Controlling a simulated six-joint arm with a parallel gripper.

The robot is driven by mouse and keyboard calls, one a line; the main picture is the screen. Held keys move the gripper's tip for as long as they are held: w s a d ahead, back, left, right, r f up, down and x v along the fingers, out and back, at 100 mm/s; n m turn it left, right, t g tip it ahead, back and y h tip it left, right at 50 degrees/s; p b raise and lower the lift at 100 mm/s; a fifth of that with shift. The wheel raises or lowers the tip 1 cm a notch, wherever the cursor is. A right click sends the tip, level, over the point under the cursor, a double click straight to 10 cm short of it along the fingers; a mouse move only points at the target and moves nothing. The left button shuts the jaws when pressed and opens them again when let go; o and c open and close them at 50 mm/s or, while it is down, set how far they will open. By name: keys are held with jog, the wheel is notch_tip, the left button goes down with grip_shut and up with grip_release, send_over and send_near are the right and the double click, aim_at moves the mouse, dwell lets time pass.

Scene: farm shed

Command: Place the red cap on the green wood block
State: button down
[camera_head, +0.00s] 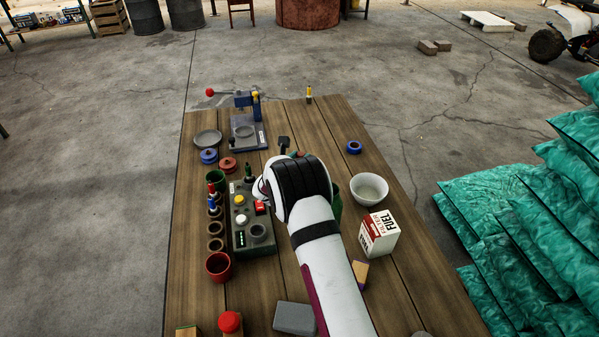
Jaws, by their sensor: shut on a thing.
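A red cap (228,164), a low disc with a small knob, lies on the table left of my arm. A wood block with a green top edge (186,331) is cut off by the bottom edge of the picture, so only part shows. A red rounded top (230,322) stands to its right, also cut off. My wrist is over the middle of the table, right of the red cap. It hides my gripper's fingers and anything between them. A small reddish patch (298,153) shows just beyond the wrist; I cannot tell what it is.
A dark control box (240,241) with buttons stands left of my wrist, with cups and rings beside it. A white bowl (369,188), a fuel filter box (379,233) and a purple-edged wood block (360,270) lie right. A grey block (295,318) sits in front. Bare planks show far right.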

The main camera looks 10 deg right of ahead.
jog(key=s+a+r, duration=0.2)
jog(key=s+a, duration=0.5)
jog(key=a, duration=0.3)
jog(key=s+a+r, duration=0.2)
jog(key=s+a, duration=0.5)
jog(key=a, duration=0.2)
jog(key=s+a+r, duration=0.1)
jog(key=s+r, duration=0.1)
jog(key=s, duration=1)
jog(key=s+a+r, duration=0.2)
jog(key=s, duration=0.9)
jog(key=shift+n+y, duration=0.3)
jog(key=shift+n, duration=0.1)
jog(key=s+a+f, duration=0.1)
jog(key=a+f, duration=0.1)
jog(key=a, duration=0.1)
jog(key=s+a+f, duration=0.1)
jog(key=a+f, duration=0.1)
jog(key=a, duration=0.2)
jog(key=s+a+f, duration=0.2)
jog(key=a, duration=0.1)
jog(key=shift+a+f, duration=0.2)
jog(key=shift+f, duration=0.1)
notch_tip(320, 180, down, 4)
jog(key=shift+s+a+f, duration=0.1)
jog(key=shift+a, duration=0.05)
jog(key=shift+f, duration=0.1)
jog(key=c, duration=0.6)
grip_release()
